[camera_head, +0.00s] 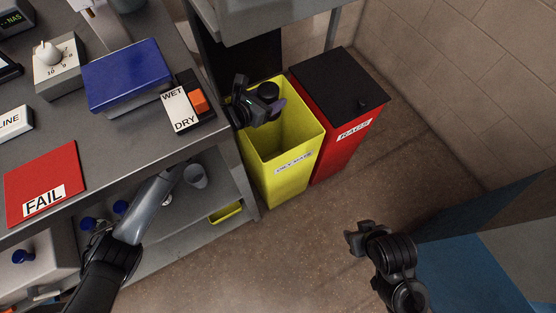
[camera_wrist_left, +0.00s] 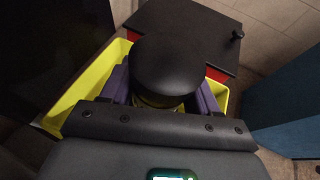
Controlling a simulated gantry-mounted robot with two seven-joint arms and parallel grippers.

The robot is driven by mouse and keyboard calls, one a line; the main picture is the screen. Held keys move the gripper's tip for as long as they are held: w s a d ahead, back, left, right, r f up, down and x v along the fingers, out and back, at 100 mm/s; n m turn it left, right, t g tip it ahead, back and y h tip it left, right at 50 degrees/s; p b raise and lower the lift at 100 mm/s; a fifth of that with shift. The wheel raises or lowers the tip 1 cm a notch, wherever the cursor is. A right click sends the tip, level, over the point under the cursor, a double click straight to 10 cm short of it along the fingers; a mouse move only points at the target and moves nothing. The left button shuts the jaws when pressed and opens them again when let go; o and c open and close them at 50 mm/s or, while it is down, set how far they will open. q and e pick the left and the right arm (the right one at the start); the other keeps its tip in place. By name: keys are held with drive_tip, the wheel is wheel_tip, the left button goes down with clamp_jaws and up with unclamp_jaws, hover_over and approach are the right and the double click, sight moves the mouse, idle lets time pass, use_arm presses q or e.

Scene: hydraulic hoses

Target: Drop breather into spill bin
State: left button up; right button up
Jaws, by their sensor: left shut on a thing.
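The breather (camera_wrist_left: 172,62) has a round black cap in the left wrist view, with part of its lower body showing between purple fingers. My left gripper (camera_head: 272,107) is shut on it and holds it over the open mouth of the yellow bin. The breather's black cap also shows in the head view (camera_head: 268,90). The yellow bin (camera_head: 285,165) is open-topped, and its front label is too small to read surely. Its rim also shows in the left wrist view (camera_wrist_left: 88,80). My right gripper (camera_head: 361,238) is in the lower right, away from the bins; its finger gap is unclear.
A red bin (camera_head: 325,115) with a black lid, labelled RAGS, stands right beside the yellow bin. The grey bench (camera_head: 125,140) on the left carries a blue box (camera_head: 127,75), a red FAIL plate (camera_head: 45,185) and a WET/DRY board (camera_head: 180,108). The floor in front is clear.

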use_arm(q)
drive_tip(key=shift+f+b, duration=0.65)
drive_tip(key=shift+f, duration=0.65)
drive_tip(key=o, duration=1.3)
drive_tip(key=shift+s+a+r+p, duration=0.2)
drive_tip(key=shift+s+a+p, duration=0.1)
drive_tip(key=shift+a+p, duration=0.1)
drive_tip(key=p+v, duration=0.2)
drive_tip(key=v, duration=0.4)
drive_tip(key=shift+s+a+p, duration=0.1)
drive_tip(key=shift+s+p, duration=0.1)
drive_tip(key=shift+p, duration=0.1)
